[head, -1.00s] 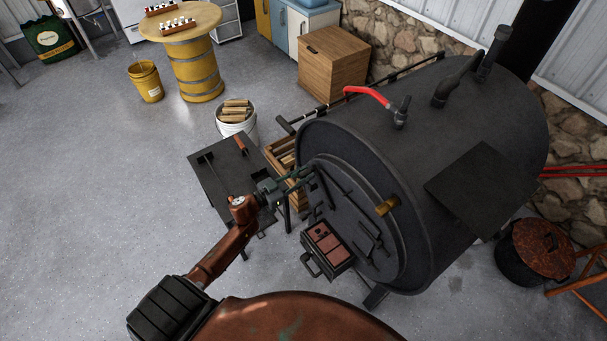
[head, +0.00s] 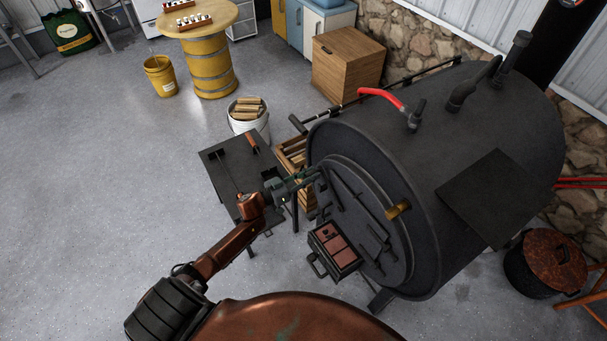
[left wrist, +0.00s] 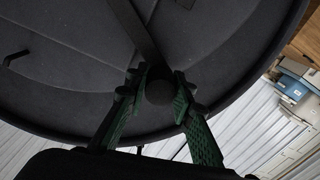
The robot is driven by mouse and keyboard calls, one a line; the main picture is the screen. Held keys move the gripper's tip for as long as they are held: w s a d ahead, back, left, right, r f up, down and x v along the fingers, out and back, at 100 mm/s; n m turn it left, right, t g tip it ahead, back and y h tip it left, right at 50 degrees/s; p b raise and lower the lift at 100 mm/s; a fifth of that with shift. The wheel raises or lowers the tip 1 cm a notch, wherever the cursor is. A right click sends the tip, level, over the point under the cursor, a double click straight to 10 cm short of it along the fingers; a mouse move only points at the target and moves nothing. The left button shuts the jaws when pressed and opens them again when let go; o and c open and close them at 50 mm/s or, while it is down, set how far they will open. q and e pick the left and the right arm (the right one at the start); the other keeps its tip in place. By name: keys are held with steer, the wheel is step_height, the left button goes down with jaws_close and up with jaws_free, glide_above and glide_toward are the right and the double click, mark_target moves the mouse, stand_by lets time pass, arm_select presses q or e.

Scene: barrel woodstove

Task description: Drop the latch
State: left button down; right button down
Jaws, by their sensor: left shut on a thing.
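The stove door (head: 345,235) is a dark round plate on the front of the black barrel stove (head: 450,150), and it appears closed. My left gripper (head: 314,174) is at the door's upper left edge. In the left wrist view its green fingers (left wrist: 158,84) are shut on the dark round end of the latch (left wrist: 160,92). The latch's flat bar runs from there up across the door face. In the head view the latch is small, dark and partly hidden by the gripper. My right gripper is not in view.
A brass-coloured handle (head: 398,210) sits at the door's right. A dark side table (head: 225,165), a firewood crate (head: 290,152) and a white bucket of wood (head: 248,122) stand left.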

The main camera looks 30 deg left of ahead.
arm_select(q)
step_height(320, 180, down, 10)
steer(key=w+a+n+b, duration=0.1)
steer(key=a+n+b, duration=0.1)
steer(key=n, duration=0.4)
steer(key=shift+w+a+r+n+b, duration=0.25)
steer(key=shift+a+n+b, duration=0.15)
steer(key=shift+b, duration=0.4)
steer(key=shift+s, duration=0.1)
steer(key=c, duration=1.7)
jaws_free()
steer(key=shift+f, duration=0.1)
steer(key=shift+o, duration=0.2)
steer(key=shift+d, duration=0.1)
steer(key=v, duration=1.2)
